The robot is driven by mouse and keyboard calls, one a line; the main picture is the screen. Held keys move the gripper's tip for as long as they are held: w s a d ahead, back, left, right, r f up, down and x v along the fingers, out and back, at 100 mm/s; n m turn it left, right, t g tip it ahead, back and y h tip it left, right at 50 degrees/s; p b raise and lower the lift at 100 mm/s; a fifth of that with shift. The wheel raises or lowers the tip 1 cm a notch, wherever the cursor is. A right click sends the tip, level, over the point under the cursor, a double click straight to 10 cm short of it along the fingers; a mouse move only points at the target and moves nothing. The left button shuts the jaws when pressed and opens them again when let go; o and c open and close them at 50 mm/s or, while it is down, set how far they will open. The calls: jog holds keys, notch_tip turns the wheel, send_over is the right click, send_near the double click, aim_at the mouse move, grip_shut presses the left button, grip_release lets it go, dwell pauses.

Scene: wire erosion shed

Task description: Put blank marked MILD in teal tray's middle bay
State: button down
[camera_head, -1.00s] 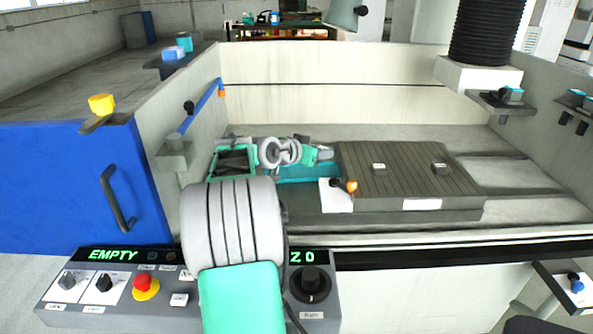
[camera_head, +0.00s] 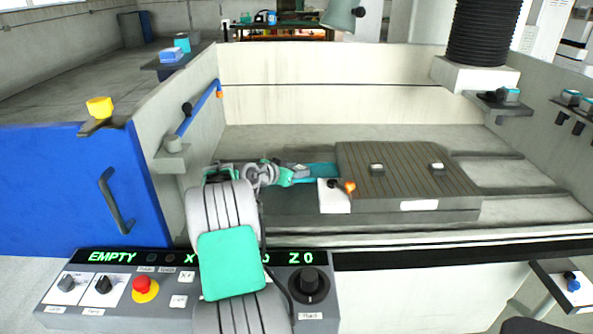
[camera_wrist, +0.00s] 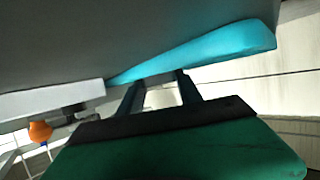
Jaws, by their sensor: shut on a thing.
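My gripper (camera_head: 303,172) is low in the tank, left of the slotted plate and at the near left part of the teal tray (camera_head: 322,170). In the wrist view, my gripper's fingers (camera_wrist: 160,82) reach to the edge of a teal strip (camera_wrist: 215,50) that looks like the tray. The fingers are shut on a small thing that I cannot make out. No MILD marking is readable. My arm and gripper hide much of the tray, so I cannot make out its bays.
The slotted plate (camera_head: 400,188) carries two small pale-topped pieces, one left (camera_head: 376,168) and one right (camera_head: 437,166). A white block (camera_head: 334,198) with an orange knob (camera_head: 348,187) stands close to my gripper's right. The control panel (camera_head: 100,290) lies in front.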

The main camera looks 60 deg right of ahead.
jog(key=c, duration=0.8)
grip_release()
jog(key=shift+a+r, duration=0.15)
jog(key=v, duration=1.1)
jog(key=shift+w+a+r, duration=0.1)
jog(key=shift+a, duration=0.25)
